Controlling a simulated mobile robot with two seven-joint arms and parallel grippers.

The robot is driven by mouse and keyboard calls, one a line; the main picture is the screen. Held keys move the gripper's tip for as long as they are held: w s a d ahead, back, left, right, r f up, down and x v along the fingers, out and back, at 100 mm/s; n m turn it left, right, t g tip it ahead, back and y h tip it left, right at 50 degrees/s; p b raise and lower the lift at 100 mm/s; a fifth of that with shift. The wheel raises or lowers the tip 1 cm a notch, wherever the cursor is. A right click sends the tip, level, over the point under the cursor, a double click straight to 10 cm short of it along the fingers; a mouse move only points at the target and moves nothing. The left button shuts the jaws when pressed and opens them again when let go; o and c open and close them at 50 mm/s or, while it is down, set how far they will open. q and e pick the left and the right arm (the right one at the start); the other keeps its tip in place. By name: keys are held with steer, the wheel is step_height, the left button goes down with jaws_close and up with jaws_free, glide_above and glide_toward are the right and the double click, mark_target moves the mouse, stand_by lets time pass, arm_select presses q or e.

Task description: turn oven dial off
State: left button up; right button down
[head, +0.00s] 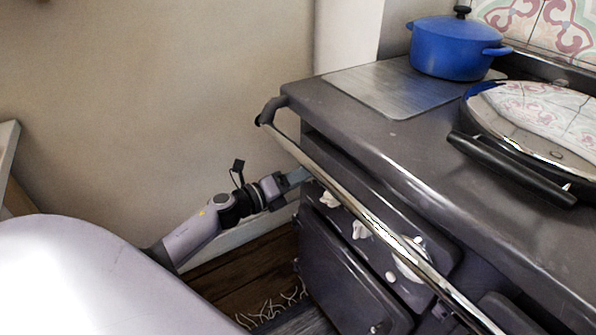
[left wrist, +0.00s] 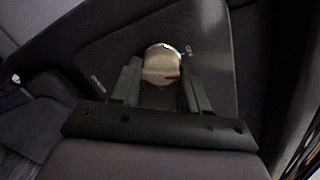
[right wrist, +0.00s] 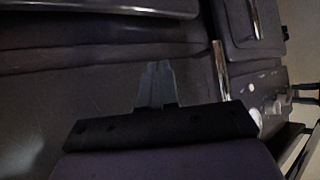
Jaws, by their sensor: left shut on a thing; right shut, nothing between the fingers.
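The oven dial (left wrist: 161,62) is a rounded, pale knob with a small red mark, on the dark oven front in the left wrist view. My left gripper (left wrist: 160,78) is shut on it, with one finger on each side. In the head view, my left gripper (head: 297,178) reaches the left end of the oven front, below the metal rail. Which knob it holds is hard to tell there; pale knobs (head: 330,199) show just right of it. My right gripper (right wrist: 158,70) is shut and empty in the right wrist view, in front of dark stove panels.
A long metal rail (head: 355,205) runs along the stove's front edge above the knobs. A blue pot (head: 450,50) and a round shiny lid (head: 540,118) with a black handle are on the stove top. A plain wall stands close on the left.

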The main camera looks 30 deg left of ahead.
arm_select(q)
steer(key=shift+d+r+n+p, duration=0.15)
steer(key=shift+n+p, duration=1)
steer(key=shift+n, duration=0.95)
arm_select(e)
steer(key=shift+w+a+r, duration=0.1)
steer(key=shift+w+r, duration=0.1)
steer(key=shift+r, duration=1.4)
arm_select(q)
steer(key=o, duration=1)
steer(key=shift+s, duration=0.1)
arm_select(e)
steer(key=shift+s, duration=0.1)
